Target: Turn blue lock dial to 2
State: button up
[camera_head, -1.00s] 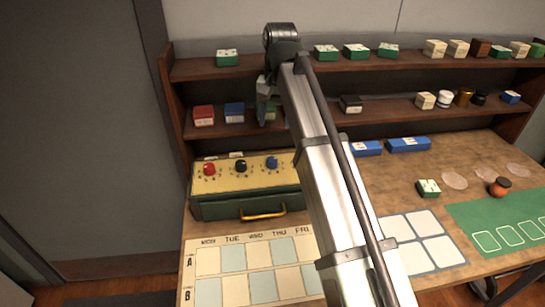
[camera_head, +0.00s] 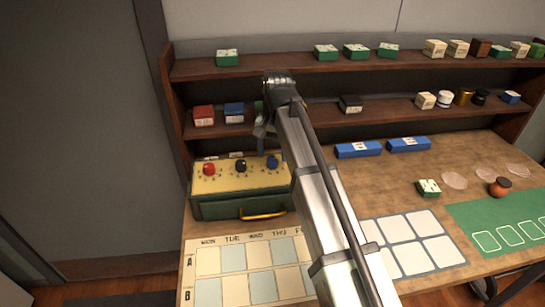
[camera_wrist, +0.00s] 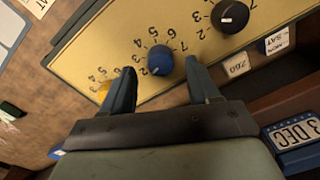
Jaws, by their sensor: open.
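The blue dial (camera_head: 273,162) is on the yellow top panel of a green lock box, right of the black dial. In the wrist view the blue dial (camera_wrist: 160,62) is ringed by printed numbers and has a small pale mark on its lower edge; I cannot tell which number it points at. My gripper (camera_wrist: 161,76) is open, its two dark fingers apart with the dial appearing between and just beyond their tips. I cannot tell if either touches it. In the head view my gripper (camera_head: 262,130) is above the box, its fingertips hard to make out.
The black dial (camera_wrist: 230,17) and red dial (camera_head: 209,169) share the panel. A yellow-orange piece (camera_wrist: 104,88) shows beside the left finger. The box has a yellow handle (camera_head: 263,215). Shelves (camera_head: 300,116) with small boxes rise behind; a weekday board (camera_head: 244,241) lies in front.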

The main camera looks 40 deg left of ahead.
aim_at(272, 162)
jog(key=shift+f, duration=1.3)
jog(key=c, duration=1)
jog(key=shift+m, duration=0.7)
jog(key=o, duration=1)
